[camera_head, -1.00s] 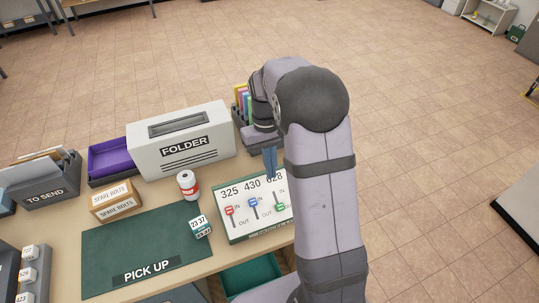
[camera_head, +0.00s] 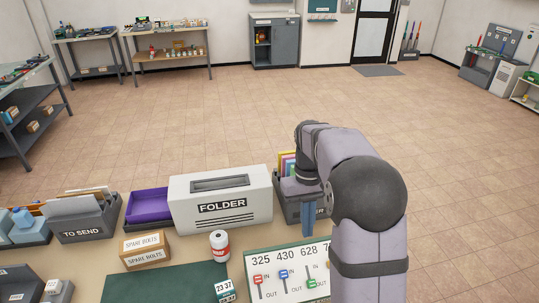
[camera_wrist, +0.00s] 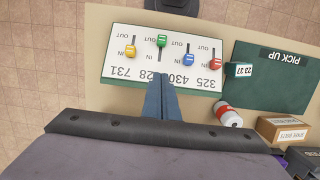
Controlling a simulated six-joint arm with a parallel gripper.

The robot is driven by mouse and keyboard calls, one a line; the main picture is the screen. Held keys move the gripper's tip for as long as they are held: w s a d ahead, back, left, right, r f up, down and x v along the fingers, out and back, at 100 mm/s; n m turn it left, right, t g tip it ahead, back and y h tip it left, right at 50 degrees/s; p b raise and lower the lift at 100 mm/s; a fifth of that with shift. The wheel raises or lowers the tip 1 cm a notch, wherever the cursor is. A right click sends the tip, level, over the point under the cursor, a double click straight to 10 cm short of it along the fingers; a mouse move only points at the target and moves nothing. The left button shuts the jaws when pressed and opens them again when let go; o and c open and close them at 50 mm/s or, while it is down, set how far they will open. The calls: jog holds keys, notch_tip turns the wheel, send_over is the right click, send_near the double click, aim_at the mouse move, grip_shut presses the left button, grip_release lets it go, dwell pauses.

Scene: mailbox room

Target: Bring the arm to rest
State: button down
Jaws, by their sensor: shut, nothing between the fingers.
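My gripper (camera_head: 307,217) hangs at the right of the desk, above the far edge of the white switch panel (camera_head: 285,262). Its blue fingers are together with nothing between them. In the wrist view my gripper (camera_wrist: 159,98) shows over the panel (camera_wrist: 135,83), near the number 628, which it partly covers. The panel carries red, blue, green and yellow sliders with IN and OUT marks. My arm hides the panel's right end in the head view.
A FOLDER box (camera_head: 220,200), a rack of coloured folders (camera_head: 286,206), SPARE BOLTS boxes (camera_head: 146,250), a white-and-red can (camera_head: 219,246) and a small 23:37 clock (camera_head: 225,290) stand around. Open floor lies beyond the desk.

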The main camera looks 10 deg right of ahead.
jog(key=shift+m+t, duration=0.5)
jog(key=shift+t, duration=0.2)
jog(key=f, duration=0.1)
jog(key=w+f, duration=0.1)
jog(key=f, duration=0.1)
jog(key=shift+w+f, duration=0.35)
jog(key=shift+f, duration=0.05)
jog(key=s+f, duration=0.2)
jog(key=s+a+f, duration=0.1)
jog(key=s+f, duration=0.1)
jog(key=shift+s+f, duration=0.1)
jog(key=shift+s, duration=0.25)
jog(key=s+a+r, duration=0.1)
jog(key=s+a, duration=0.1)
jog(key=s, duration=0.5)
jog(key=s+a+n, duration=0.1)
jog(key=s+a, duration=0.2)
jog(key=s, duration=0.5)
jog(key=shift+a+r+t, duration=0.3)
jog(key=shift+r, duration=0.1)
dwell(0.6)
